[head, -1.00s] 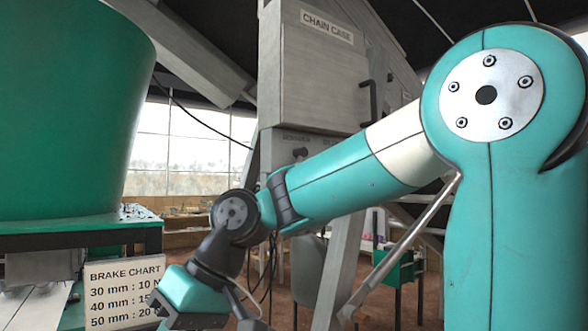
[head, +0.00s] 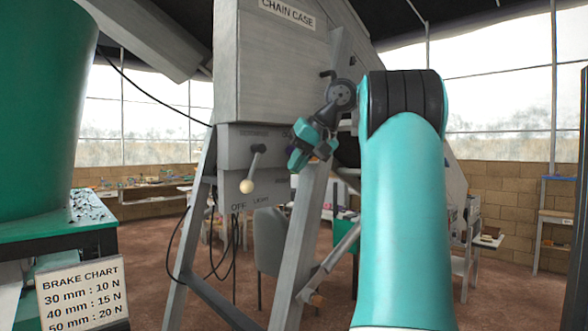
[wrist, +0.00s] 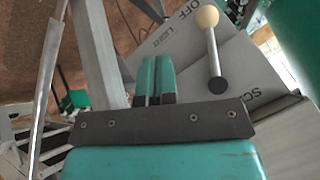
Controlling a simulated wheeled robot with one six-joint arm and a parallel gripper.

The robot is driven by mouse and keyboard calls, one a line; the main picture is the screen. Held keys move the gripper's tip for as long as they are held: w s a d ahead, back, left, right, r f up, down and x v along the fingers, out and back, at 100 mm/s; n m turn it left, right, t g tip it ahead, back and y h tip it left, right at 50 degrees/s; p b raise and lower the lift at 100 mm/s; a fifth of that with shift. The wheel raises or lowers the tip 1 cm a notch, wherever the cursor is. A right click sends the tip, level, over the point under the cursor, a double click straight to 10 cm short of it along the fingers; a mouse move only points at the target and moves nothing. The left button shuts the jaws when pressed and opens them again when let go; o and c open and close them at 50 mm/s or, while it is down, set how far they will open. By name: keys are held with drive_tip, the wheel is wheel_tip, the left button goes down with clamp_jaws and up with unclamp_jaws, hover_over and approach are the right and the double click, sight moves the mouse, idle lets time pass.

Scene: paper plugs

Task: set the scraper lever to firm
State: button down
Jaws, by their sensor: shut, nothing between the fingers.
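The scraper lever (head: 252,168) is a short rod with a cream ball knob, on a grey panel (head: 228,146) under the chain case. It hangs down, slightly left, on the side of the OFF label (head: 238,207). LIGHT (head: 261,200) is to the right of OFF; another label further right is too small to read. In the wrist view the lever (wrist: 213,55) stands right of my fingers, apart from them. My gripper (head: 293,162) is shut and empty, right of the lever in the head view; its closed fingers (wrist: 154,70) show in the wrist view.
The grey chain case (head: 268,70) rises above the panel. A slanted grey leg (head: 302,235) stands below my gripper. Dark cables (head: 212,245) hang below the panel. A green hopper (head: 45,110) and a brake chart sign (head: 82,295) are at the left.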

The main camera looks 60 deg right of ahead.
sight(253, 168)
drive_tip(key=w+a+f+b, duration=0.3)
drive_tip(key=w+f, duration=0.1)
drive_tip(key=w, duration=0.3)
drive_tip(key=shift+w+f, duration=0.15)
drive_tip(key=shift+f, duration=0.25)
